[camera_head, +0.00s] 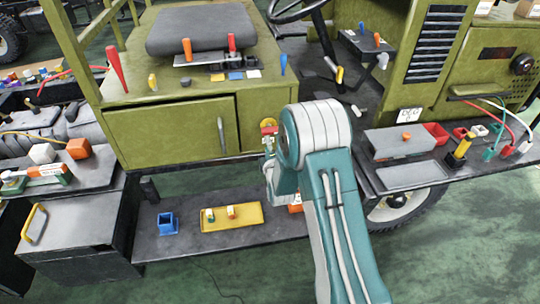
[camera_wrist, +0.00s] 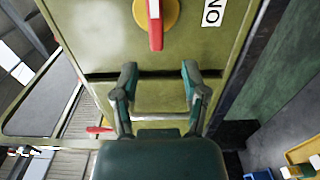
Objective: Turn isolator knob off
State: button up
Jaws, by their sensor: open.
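The isolator knob (camera_wrist: 155,22) is a red bar on a yellow round base, at the top of the wrist view. It sits on an olive-green panel (camera_wrist: 90,30), with its red bar lying along the picture's vertical. A white label (camera_wrist: 212,12) with black letters, seemingly "ON", is to its right. The upper part of the knob is cut off by the frame edge. My gripper (camera_wrist: 158,72) is open and empty. Its two fingers are apart, below the knob in the picture and not touching it.
In the head view, a low dark shelf holds a yellow tray (camera_head: 250,218) and a blue box (camera_head: 167,224). A dark side table to the right carries a grey box (camera_head: 398,144). A grey drawer cabinet (camera_head: 75,240) stands at left. Green floor is clear in front.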

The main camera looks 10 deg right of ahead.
jog(key=s, duration=0.5)
jog(key=shift+a, duration=0.1)
jog(key=s+d+r+m+g, duration=0.1)
jog(key=s+r+m+g, duration=0.25)
jog(key=r, duration=0.45)
jog(key=s+r+m+g, duration=0.3)
jog(key=s+r+m, duration=0.2)
jog(key=r, duration=0.3)
jog(key=s+r+m+g, duration=0.1)
jog(key=s+m+g, duration=0.1)
jog(key=s, duration=0.7)
jog(key=s+d+r+m+g, duration=0.1)
jog(key=s+m, duration=0.3)
jog(key=s, duration=0.5)
jog(key=s+r+m+g, duration=0.3)
jog(key=s, duration=0.5)
jog(key=shift+s+d+m, duration=0.15)
jog(key=shift+s+m, duration=0.2)
jog(key=shift+s, duration=0.05)
